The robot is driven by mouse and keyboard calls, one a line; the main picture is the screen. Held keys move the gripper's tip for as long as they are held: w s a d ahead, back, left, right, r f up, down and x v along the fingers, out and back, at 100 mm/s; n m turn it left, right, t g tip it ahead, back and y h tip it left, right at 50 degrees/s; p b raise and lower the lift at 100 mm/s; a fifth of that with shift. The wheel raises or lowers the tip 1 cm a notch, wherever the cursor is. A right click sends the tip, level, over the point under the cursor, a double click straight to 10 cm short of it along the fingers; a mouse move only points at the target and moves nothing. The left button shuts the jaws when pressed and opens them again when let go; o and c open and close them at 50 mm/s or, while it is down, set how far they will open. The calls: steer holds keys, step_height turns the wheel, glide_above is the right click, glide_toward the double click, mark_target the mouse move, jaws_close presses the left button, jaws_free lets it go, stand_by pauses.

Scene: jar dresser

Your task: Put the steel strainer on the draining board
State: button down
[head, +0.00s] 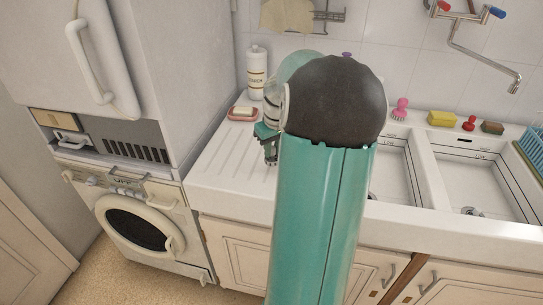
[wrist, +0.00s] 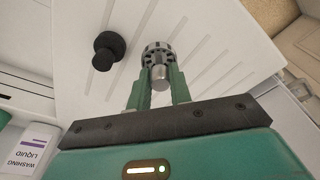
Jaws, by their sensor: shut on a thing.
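The steel strainer (wrist: 159,55), a small round slotted metal piece with a knob, is between the two green fingers of my gripper (wrist: 158,84) in the wrist view. My gripper is shut on the strainer's knob. The white grooved draining board (wrist: 222,38) lies behind the strainer in the wrist view. I cannot tell whether the strainer touches it.
A black knobbed piece, like a plug (wrist: 108,51), is on the board beside the strainer. A soap dish (head: 243,113) and white bottle (head: 257,72) stand at the board's back. Two sink basins (head: 470,180) are to the right. The board's front left is clear.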

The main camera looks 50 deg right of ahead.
mark_target(272, 157)
steer(key=shift+w+d+f, duration=0.1)
steer(key=shift+w+f, duration=0.15)
steer(key=shift+f, duration=1.55)
steer(key=shift+f, duration=0.15)
steer(key=c, duration=1.3)
jaws_free()
